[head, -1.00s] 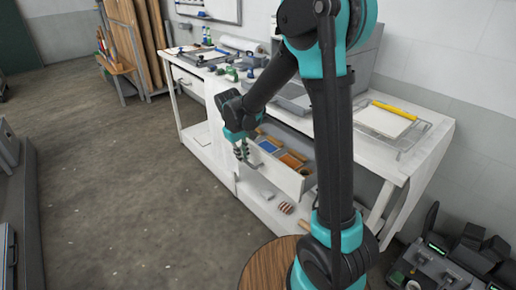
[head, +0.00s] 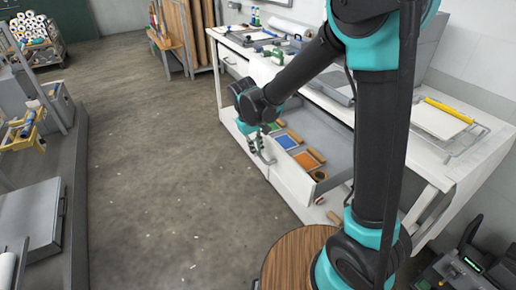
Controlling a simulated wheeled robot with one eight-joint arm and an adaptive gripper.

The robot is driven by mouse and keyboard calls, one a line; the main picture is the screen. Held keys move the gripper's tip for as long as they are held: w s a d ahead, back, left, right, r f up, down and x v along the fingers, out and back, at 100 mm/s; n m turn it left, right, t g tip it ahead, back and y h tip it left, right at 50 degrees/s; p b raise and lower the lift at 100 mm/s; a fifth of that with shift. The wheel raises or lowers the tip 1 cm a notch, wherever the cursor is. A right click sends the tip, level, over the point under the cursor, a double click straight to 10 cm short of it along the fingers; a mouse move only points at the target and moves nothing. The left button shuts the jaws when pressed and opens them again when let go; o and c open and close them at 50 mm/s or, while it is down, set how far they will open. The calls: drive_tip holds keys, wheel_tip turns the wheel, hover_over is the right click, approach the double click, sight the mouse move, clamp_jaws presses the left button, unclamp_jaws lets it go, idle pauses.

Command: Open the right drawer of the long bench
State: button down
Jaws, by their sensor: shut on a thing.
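The long white bench (head: 452,160) runs along the wall on the right. Its right drawer (head: 292,185) is pulled well out and shows its inside. In it lie a blue pad (head: 285,141), an orange pad (head: 306,160) and small wooden pieces. My gripper (head: 262,152) is at the drawer's front and shut on its handle (head: 268,160); the fingers are small in this view and partly blend with the handle. My arm hides part of the bench and the drawer's rear right side.
A grey work surface (head: 62,215) with a yellow holder runs along the left. Open floor (head: 165,170) lies between it and the bench.

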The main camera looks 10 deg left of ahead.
drive_tip(key=c, duration=1.6)
unclamp_jaws()
drive_tip(key=shift+o, duration=0.2)
drive_tip(key=shift+r, duration=0.1)
wheel_tip(320, 180, up, 12)
drive_tip(key=s+a, duration=0.1)
drive_tip(key=shift+s+a, duration=0.15)
drive_tip(key=shift+a, duration=0.25)
drive_tip(key=shift+f, duration=0.2)
